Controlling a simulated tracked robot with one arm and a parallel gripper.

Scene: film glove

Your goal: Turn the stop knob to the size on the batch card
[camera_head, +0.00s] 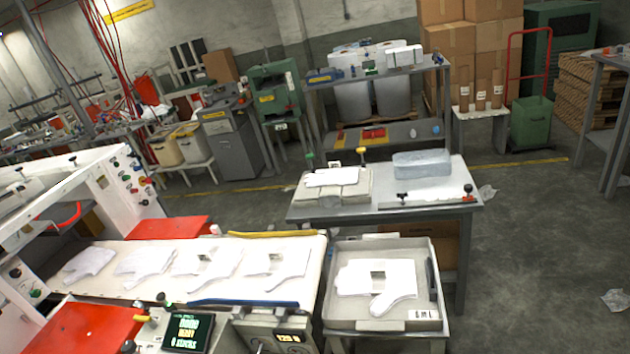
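My gripper is not in this view. No knob here can be clearly told as the stop knob. A table (300,213) in the middle right carries a pale plate (432,198) with a small black knob (402,198) and a black-and-red knob (468,190) at its right end. A yellow-topped knob (361,153) stands at the table's back left. I cannot pick out the batch card. A white label (423,315) on the tray's front edge seems to read S M L. A lit dark display (187,331) at the bottom has green and yellow text, mostly too small to read.
A machine bed with several white glove shapes (205,262) fills the lower left, with red plates (167,228) beside it. A grey tray (335,318) holds white gloves (380,285). A block in clear wrap (421,163) lies on the table. Open floor (545,250) is on the right.

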